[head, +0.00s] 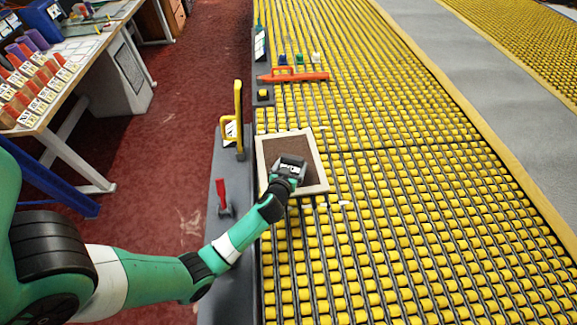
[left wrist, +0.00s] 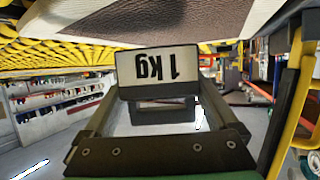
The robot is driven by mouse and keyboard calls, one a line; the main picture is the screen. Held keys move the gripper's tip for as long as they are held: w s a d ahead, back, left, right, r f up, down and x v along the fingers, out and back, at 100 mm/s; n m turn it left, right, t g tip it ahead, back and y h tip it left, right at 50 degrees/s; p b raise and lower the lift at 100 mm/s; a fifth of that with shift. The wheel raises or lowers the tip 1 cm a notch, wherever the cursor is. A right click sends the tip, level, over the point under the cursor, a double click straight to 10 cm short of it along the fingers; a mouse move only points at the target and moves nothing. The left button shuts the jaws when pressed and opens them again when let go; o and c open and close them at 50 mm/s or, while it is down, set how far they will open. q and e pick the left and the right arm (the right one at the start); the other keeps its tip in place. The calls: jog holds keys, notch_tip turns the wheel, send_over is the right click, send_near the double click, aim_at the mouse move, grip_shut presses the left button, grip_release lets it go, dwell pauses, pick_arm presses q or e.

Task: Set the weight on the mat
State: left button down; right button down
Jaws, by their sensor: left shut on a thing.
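The mat (head: 309,172), brown with a cream border, lies flat on the yellow roller table near its left edge. My left gripper (head: 290,167) is over the middle of the mat, shut on a dark weight (head: 291,159). In the left wrist view the weight (left wrist: 158,66) sits between the two fingers, its pale "1 kg" label upside down. The mat (left wrist: 165,18) spans the top of that view, close to the weight. I cannot tell whether they touch. The gripper hides part of the mat. My right gripper is not in view.
A yellow-handled tool (head: 239,120) stands upright on the grey side ledge, left of the mat. A red-handled tool (head: 222,196) is nearer. An orange bar (head: 293,77) lies beyond the mat. The rollers (head: 400,230) to the right are clear.

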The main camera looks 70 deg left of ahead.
pick_arm(q)
jog(key=shift+w+f, duration=0.1)
jog(key=shift+f, duration=0.8)
jog(key=shift+f+b, duration=0.3)
jog(key=shift+f, duration=0.1)
jog(key=shift+f, duration=0.1)
grip_release()
jog(key=shift+f, duration=0.1)
